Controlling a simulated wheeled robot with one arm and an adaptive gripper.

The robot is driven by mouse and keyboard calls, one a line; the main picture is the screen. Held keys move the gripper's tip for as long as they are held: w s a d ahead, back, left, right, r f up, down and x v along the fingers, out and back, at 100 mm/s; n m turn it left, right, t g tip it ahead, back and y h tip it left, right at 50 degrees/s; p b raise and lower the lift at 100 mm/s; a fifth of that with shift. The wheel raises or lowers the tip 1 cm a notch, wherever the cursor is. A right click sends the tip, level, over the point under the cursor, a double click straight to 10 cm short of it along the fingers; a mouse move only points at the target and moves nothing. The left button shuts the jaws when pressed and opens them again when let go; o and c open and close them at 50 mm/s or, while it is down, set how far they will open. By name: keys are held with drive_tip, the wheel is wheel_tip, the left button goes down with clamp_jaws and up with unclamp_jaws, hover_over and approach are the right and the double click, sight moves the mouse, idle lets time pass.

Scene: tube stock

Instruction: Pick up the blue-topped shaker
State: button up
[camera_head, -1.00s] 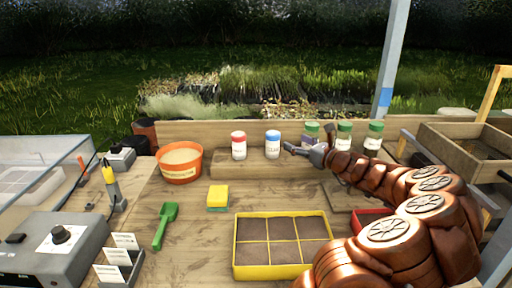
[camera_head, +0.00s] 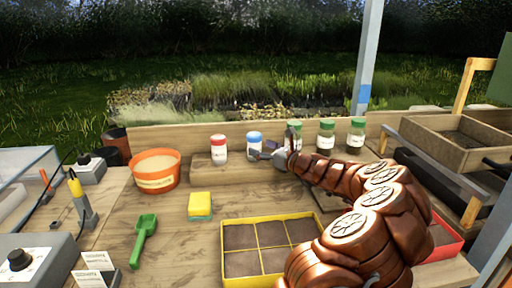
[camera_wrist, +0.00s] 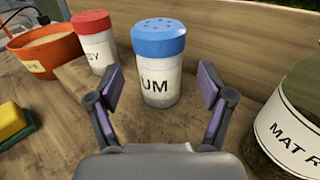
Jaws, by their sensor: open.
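The blue-topped shaker (camera_head: 254,144) stands upright on the wooden ledge at the back of the bench, with a white labelled body. It also shows in the wrist view (camera_wrist: 159,62), ahead of my gripper (camera_wrist: 160,98) and centred between its two fingers. My gripper (camera_head: 268,155) is open and empty, with its fingertips close to the shaker on either side. I cannot tell whether a finger touches it. In the head view the gripper hides the shaker's lower right part.
A red-topped shaker (camera_head: 219,149) stands just left of the blue one. Green-topped jars (camera_head: 326,137) stand to the right, one partly behind my gripper. An orange tub (camera_head: 157,171), a yellow sponge (camera_head: 200,204) and a yellow-rimmed seed tray (camera_head: 223,254) are on the bench.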

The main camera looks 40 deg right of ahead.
sight(260, 148)
drive_tip(key=shift+w+a+f, duration=0.1)
drive_tip(key=shift+w+f, duration=0.1)
drive_tip(key=shift+w, duration=1.6)
drive_tip(key=c, duration=1.3)
drive_tip(key=shift+r, duration=0.1)
